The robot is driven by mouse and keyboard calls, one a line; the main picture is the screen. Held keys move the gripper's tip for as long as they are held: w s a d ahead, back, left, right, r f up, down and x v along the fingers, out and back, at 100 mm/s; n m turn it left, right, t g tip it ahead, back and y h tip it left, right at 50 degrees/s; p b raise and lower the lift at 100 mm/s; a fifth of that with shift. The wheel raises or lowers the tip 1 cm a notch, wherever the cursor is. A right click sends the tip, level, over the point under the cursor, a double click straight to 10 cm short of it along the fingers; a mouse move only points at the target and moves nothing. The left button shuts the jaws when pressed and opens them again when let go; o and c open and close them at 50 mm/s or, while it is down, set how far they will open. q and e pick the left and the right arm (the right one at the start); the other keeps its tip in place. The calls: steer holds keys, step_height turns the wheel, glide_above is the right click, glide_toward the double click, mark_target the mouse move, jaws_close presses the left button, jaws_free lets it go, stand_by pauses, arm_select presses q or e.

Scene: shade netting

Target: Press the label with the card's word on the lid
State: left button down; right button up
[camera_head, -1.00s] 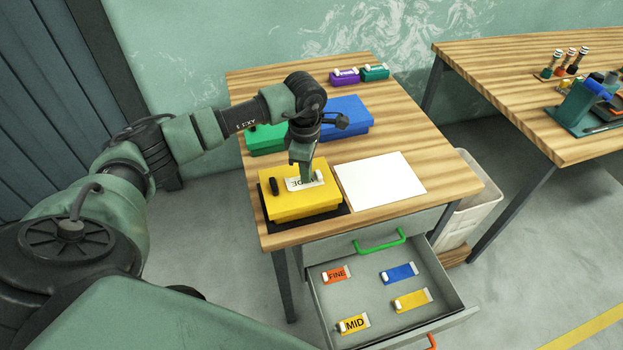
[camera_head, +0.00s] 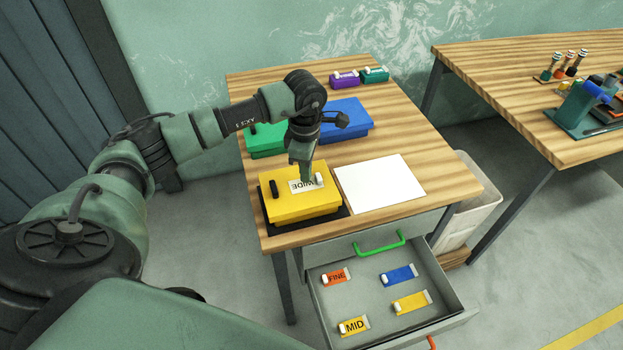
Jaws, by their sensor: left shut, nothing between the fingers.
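The yellow box (camera_head: 300,206) stands on a black mat (camera_head: 345,216) at the front left of the table. On its lid lies a white label (camera_head: 296,186) with dark letters that seem to read WIDE, with a white knob at its right end. My left gripper (camera_head: 304,185) points down at this label, shut and empty. Whether its tip touches the label I cannot tell. Other labels lie in the open drawer: an orange FINE label (camera_head: 336,277) and a yellow MID label (camera_head: 354,326). I see no card with a readable word. My right gripper is out of view.
A blank white sheet (camera_head: 380,182) lies right of the yellow box. Green (camera_head: 265,142) and blue (camera_head: 345,120) boxes stand behind. The drawer (camera_head: 452,295) also holds blue (camera_head: 399,275) and yellow (camera_head: 411,302) pieces. A second table (camera_head: 510,70) stands at right.

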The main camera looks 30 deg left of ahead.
arm_select(q)
steer(key=shift+r+p, duration=0.95)
steer(key=shift+r, duration=1.25)
